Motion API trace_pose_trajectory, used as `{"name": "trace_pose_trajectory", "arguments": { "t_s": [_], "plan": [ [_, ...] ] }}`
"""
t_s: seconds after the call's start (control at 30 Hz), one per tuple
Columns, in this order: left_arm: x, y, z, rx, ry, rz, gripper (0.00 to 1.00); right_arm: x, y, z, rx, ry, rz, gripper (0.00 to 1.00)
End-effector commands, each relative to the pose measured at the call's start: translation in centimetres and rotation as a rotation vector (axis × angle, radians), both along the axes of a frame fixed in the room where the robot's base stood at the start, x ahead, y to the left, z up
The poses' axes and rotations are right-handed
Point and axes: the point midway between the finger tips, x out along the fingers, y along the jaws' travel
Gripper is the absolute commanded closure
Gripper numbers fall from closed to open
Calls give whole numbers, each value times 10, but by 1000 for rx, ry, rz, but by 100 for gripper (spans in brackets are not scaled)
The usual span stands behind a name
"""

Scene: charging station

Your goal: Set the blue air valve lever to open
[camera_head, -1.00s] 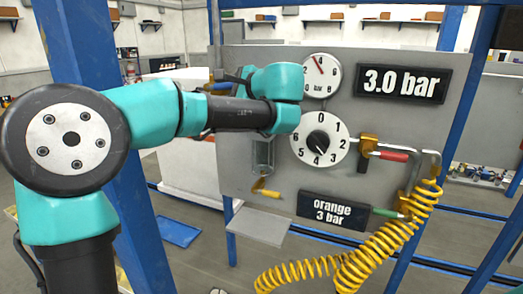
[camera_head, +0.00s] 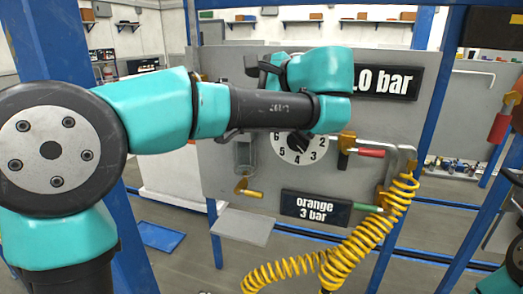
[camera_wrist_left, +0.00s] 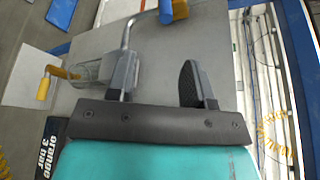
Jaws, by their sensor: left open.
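My left gripper (camera_head: 262,68) is in front of the grey panel's upper left. In the left wrist view its fingers (camera_wrist_left: 158,62) are apart with nothing between them, and the blue lever lies beyond the tips. The grey panel (camera_head: 222,130) stands upright. I cannot tell the lever's setting. My right gripper is not in view.
A numbered dial (camera_head: 298,151) is partly covered by my left arm. A clear bowl (camera_head: 244,153) and yellow handle (camera_head: 249,193) sit below. A yellow coiled hose (camera_head: 345,262) hangs at the right. A red-handled part (camera_head: 499,127) is at the far right.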

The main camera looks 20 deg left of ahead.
Motion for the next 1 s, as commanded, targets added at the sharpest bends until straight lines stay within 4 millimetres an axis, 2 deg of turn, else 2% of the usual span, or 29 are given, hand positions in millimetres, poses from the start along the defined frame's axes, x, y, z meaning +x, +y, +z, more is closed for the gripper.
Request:
{"name": "trace_pose_trajectory", "arguments": {
  "t_s": [0.03, 0.17, 0.7, 1.0],
  "plan": [
    [-2, -9, 2, 1, -1, -4, 53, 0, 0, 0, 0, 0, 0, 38],
    [-7, -25, 4, -4, 0, 0, 53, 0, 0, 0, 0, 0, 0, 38],
    [-5, -6, -82, -204, 63, 125, 53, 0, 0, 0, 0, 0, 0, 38],
    [-11, -8, -127, -334, 137, 169, 53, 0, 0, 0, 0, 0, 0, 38]
  ]
}}
